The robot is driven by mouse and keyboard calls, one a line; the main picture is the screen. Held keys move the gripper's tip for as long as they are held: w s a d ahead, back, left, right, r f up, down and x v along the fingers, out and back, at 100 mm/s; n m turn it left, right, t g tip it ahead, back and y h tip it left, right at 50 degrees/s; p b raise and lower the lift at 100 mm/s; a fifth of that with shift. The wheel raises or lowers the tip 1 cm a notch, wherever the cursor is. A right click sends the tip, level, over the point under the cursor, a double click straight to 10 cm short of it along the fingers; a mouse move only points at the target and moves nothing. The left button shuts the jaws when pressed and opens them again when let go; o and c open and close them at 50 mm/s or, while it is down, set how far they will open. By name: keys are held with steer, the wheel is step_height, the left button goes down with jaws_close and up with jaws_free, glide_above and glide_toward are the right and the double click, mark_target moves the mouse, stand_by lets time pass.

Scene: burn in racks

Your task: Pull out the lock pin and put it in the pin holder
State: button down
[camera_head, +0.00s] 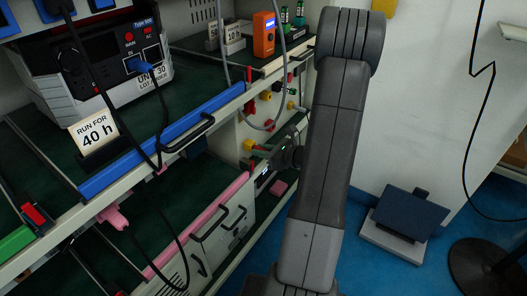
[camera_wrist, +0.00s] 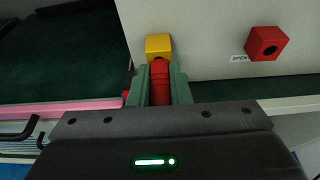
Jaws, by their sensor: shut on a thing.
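The lock pin (camera_wrist: 160,84) shows in the wrist view as a red cylinder between the two grey-green fingers of my gripper (camera_wrist: 159,78), which is shut on it. A yellow block (camera_wrist: 158,46) sits on the pale panel straight beyond the pin's far end. The pin appears to meet this block; I cannot tell how deep it sits in it. In the head view my arm hides much of the gripper.
A pink-edged drawer (camera_head: 205,222) and a pink rail (camera_wrist: 82,104) lie left of the gripper. A blue-edged shelf (camera_head: 150,140) is above, with a "RUN FOR 40 h" sign (camera_head: 94,133) and hanging black cables. Blue floor is at the right.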

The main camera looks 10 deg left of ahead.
steer(key=shift+a, duration=0.1)
steer(key=c, duration=1.3)
jaws_free()
steer(key=shift+o, duration=0.2)
steer(key=p+v, duration=0.2)
steer(key=v, duration=1.1)
steer(key=shift+d+p, duration=0.35)
